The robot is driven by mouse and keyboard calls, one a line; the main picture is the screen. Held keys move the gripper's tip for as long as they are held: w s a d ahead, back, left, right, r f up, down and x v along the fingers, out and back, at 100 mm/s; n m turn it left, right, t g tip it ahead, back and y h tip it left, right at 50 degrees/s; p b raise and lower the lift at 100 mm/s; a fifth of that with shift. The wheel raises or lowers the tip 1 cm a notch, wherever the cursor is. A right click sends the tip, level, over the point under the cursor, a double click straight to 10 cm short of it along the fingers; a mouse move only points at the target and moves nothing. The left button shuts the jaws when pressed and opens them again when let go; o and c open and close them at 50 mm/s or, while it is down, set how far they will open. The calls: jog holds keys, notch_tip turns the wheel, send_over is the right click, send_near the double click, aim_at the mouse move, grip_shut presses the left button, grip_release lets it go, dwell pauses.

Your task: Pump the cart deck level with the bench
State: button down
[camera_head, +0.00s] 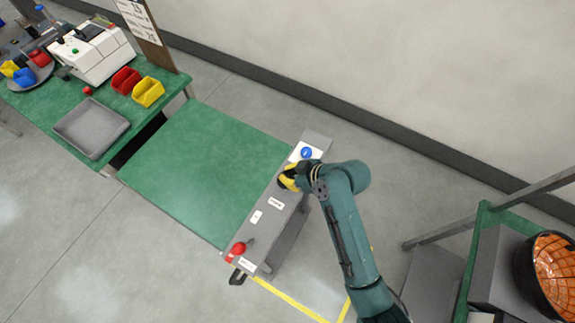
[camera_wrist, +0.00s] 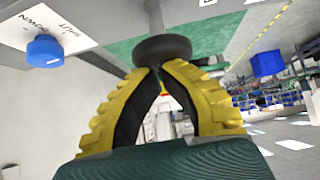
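The cart's green deck (camera_head: 205,160) lies beside the green-topped bench (camera_head: 50,102) and looks lower than the bench top. A grey panel (camera_head: 262,226) runs along the deck's right side. It carries a blue button (camera_head: 306,153) and a red-knobbed lever (camera_head: 237,250). My gripper (camera_head: 289,180) is at this panel, near the blue button. In the wrist view its yellow fingers (camera_wrist: 157,68) meet at the tips, against or just short of a round black knob (camera_wrist: 162,50). I cannot tell whether they touch it. The blue button (camera_wrist: 45,51) is left of them.
A grey tray (camera_head: 91,128), red and yellow bins (camera_head: 148,92) and a white machine (camera_head: 93,53) stand on the bench. A rack with a basket of orange things (camera_head: 556,268) is at right. Yellow floor tape (camera_head: 290,300) borders the cart; floor at lower left is clear.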

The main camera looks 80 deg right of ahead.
jog(key=shift+a+f, duration=0.1)
jog(key=shift+f, duration=0.05)
notch_tip(320, 180, up, 5)
jog(key=p, duration=0.5)
jog(key=b+v, duration=0.1)
jog(key=v, duration=0.8)
jog(key=shift+s, duration=0.3)
dwell(0.9)
